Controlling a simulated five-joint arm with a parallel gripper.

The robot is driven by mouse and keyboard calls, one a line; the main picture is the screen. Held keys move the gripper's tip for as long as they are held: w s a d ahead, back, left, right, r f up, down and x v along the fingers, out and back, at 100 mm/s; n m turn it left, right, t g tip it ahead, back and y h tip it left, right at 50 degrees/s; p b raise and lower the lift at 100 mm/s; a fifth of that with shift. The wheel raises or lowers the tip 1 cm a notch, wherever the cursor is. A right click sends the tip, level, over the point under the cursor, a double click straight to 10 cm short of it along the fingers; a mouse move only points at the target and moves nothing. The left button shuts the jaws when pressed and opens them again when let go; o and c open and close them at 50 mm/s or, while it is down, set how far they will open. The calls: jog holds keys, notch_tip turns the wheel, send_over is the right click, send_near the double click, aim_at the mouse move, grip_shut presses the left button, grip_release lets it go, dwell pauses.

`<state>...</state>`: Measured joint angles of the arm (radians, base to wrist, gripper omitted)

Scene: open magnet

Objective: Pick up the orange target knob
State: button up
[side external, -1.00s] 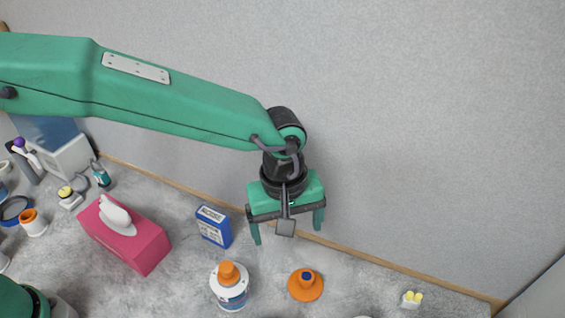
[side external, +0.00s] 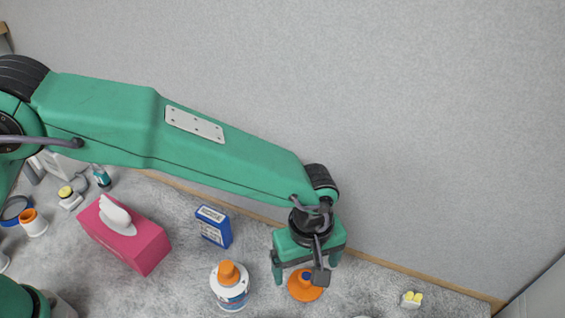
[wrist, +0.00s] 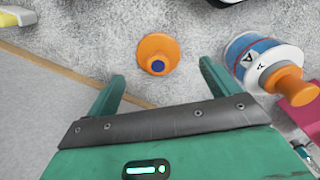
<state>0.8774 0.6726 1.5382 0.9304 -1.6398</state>
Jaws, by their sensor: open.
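The orange target knob (side external: 305,286) has a round orange base and a dark blue top, and stands on the grey speckled surface. In the side view, part of it is hidden behind the wrist camera on my arm. My gripper (side external: 306,274) is open and empty, with its fingers above and around the knob's place in that view. In the wrist view the knob (wrist: 158,55) lies beyond the fingertips of my gripper (wrist: 162,72), roughly centred between them. No contact shows.
A white and blue bottle with an orange cap (side external: 229,287) stands left of the knob. A blue box (side external: 213,227) and a pink tissue box (side external: 125,235) are farther left. A small yellow and white item (side external: 411,299) lies at right. A wall runs behind.

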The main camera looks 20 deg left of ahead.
aim_at(307, 276)
jog(key=shift+f, duration=0.15)
jog(key=shift+w+f, duration=0.15)
jog(key=shift+f, duration=2.3)
jog(key=shift+d, duration=0.1)
jog(key=c, duration=1.1)
